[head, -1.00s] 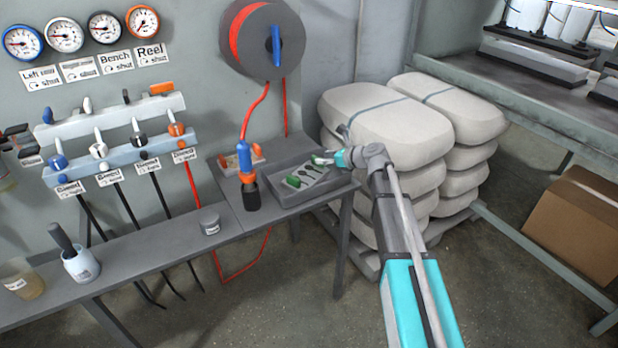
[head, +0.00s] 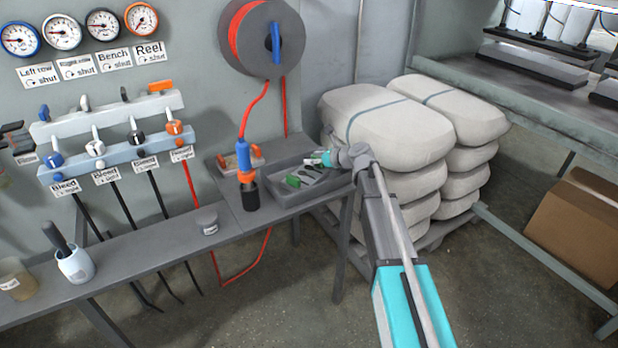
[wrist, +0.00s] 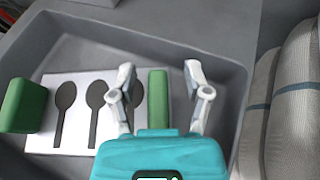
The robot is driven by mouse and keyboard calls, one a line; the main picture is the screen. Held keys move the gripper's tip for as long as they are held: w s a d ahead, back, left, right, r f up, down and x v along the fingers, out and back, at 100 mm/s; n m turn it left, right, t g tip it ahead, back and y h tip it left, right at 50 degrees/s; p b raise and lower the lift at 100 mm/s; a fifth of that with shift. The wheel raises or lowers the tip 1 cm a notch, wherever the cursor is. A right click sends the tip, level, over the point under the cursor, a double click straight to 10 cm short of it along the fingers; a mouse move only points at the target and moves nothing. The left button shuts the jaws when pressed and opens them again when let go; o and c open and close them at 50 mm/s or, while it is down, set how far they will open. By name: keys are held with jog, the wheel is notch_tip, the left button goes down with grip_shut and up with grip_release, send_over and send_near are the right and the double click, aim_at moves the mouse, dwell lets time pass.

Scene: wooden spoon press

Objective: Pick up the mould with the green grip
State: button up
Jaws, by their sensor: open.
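The mould is a pale plate (wrist: 80,90) with dark spoon-shaped hollows and a green grip at each end. It lies inside a grey tray (wrist: 225,45). The left green grip (wrist: 24,106) is a thick block. The right green grip (wrist: 158,96) is an upright bar as seen in the wrist view. My gripper (wrist: 160,76) is open over the tray, its fingers to either side of the right grip, not visibly touching it. Its teal body hides the lower part of that grip. In the head view the mould (head: 304,175) is small and partly covered by my gripper (head: 318,158).
The tray (head: 286,203) stands on a grey bench near stacked sacks (head: 385,125). A blue and orange hose nozzle (head: 244,165) stands left of the tray, with a small box (head: 228,163) behind it. A grey tin (head: 207,220) sits further left.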

aim_at(315, 173)
grip_shut()
dwell(0.3)
jog(key=shift+r, duration=0.25)
dwell(0.3)
notch_tip(315, 173, up, 3)
jog(key=p, duration=0.3)
jog(key=shift+f, duration=0.2)
jog(key=s+d+r+p, duration=0.1)
jog(key=s+r+p, duration=0.9)
jog(key=s, duration=0.4)
jog(key=shift+d, duration=0.2)
